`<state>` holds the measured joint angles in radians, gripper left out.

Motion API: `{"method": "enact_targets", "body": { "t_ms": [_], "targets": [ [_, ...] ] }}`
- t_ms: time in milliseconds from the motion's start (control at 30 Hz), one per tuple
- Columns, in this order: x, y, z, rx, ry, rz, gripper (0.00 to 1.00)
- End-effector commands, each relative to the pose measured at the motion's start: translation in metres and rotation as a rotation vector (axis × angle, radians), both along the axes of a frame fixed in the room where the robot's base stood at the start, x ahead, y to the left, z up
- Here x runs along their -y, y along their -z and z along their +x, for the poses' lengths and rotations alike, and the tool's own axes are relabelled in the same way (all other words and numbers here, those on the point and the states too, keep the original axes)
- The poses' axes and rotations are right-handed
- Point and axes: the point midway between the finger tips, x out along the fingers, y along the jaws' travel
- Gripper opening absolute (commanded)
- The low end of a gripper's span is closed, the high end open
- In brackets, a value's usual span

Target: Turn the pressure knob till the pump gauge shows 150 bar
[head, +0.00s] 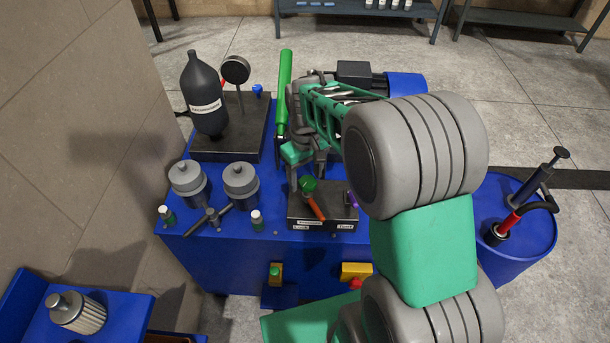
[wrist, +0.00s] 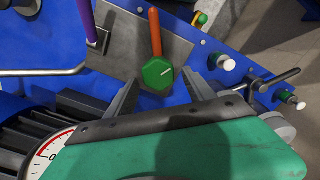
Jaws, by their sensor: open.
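The green six-sided pressure knob (wrist: 158,73) has a white pointer line, which slants to the upper right in the wrist view. In the head view the knob (head: 308,185) is on a dark labelled block. My gripper (wrist: 160,80) is open, with one finger on each side of the knob in the wrist view. I cannot tell whether the fingers touch it. In the head view my gripper (head: 306,171) points down just above the knob. A gauge dial with a red rim (wrist: 42,162) shows at the lower left of the wrist view; its needle and most of its scale are hidden.
An orange lever (wrist: 155,32) stands right beside the knob, and a purple lever (wrist: 85,20) is farther left. Two grey capped cylinders (head: 240,182) and small valves are left of the block. A black bottle (head: 204,95) and a round gauge (head: 235,70) stand behind.

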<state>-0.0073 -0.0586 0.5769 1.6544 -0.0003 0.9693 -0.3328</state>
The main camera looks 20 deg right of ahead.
Motion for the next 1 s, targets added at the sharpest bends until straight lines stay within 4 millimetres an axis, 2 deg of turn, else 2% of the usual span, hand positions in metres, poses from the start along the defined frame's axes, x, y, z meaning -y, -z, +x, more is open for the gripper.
{"method": "enact_targets", "body": {
  "t_ms": [300,433,833,967,1000],
  "targets": [
    [0.0,-0.059,0.001,0.005,-0.001,0.0,0.62],
    [0.0,-0.073,0.001,0.003,-0.001,0.0,0.62],
    [0.0,-0.076,0.0,0.002,0.002,0.0,0.62],
    [0.0,-0.076,0.009,0.039,0.099,0.002,0.62],
    [0.0,-0.061,0.004,0.036,0.153,0.003,0.62]
  ]
}}
